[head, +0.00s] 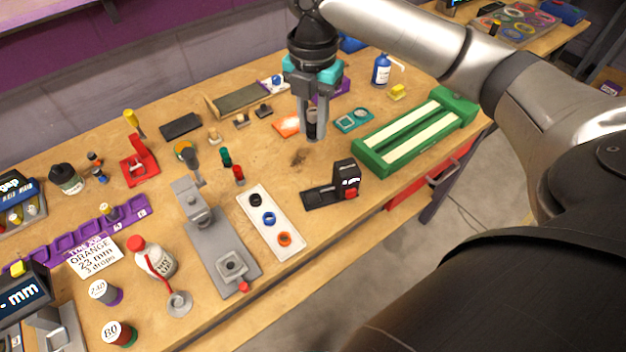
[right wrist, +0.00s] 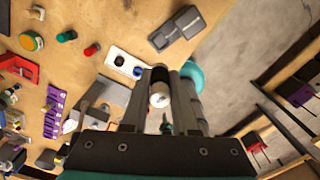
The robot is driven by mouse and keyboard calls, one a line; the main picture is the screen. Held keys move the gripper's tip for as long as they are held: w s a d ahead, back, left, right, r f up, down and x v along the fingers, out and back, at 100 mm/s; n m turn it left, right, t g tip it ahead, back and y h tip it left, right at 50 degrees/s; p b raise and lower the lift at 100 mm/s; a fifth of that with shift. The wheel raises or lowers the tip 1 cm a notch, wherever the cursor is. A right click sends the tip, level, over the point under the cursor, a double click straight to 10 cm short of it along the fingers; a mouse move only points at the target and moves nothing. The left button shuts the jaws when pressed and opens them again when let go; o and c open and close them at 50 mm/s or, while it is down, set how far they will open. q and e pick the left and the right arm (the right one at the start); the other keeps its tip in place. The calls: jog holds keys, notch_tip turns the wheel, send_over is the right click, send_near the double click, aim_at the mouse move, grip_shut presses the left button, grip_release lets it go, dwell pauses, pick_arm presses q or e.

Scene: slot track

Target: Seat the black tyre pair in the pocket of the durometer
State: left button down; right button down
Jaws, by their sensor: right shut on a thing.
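My right gripper (head: 314,135) is above the back middle of the bench, pointing down. It is shut on a dark cylinder with a pale end (right wrist: 160,95), partly hidden by the fingers; I cannot tell exactly what it is. A black ring (head: 255,200), which looks like the black tyre pair, lies on the white tray, well to the lower left of the gripper. It also shows in the right wrist view (right wrist: 119,61). The durometer seems to be the grey stand (head: 212,245) left of the tray; its square pocket (head: 232,265) looks empty. My left gripper is out of view.
The white tray (head: 264,205) also holds a blue ring (head: 269,218) and an orange ring (head: 285,239). A black gauge (head: 335,190) stands right of the tray, and a green track (head: 415,130) lies behind it. Bottles and a purple rack (head: 75,238) crowd the left.

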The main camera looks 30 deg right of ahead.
aim_at(313, 198)
notch_tip(313, 198, down, 20)
jog(key=b, duration=0.3)
jog(key=shift+r+b, duration=0.25)
jog(key=shift+b, duration=0.05)
jog(key=shift+f, duration=0.1)
jog(key=c, duration=0.7)
grip_release()
notch_tip(313, 198, up, 12)
jog(key=shift+r+p, duration=0.15)
jog(key=shift+p, duration=1.1)
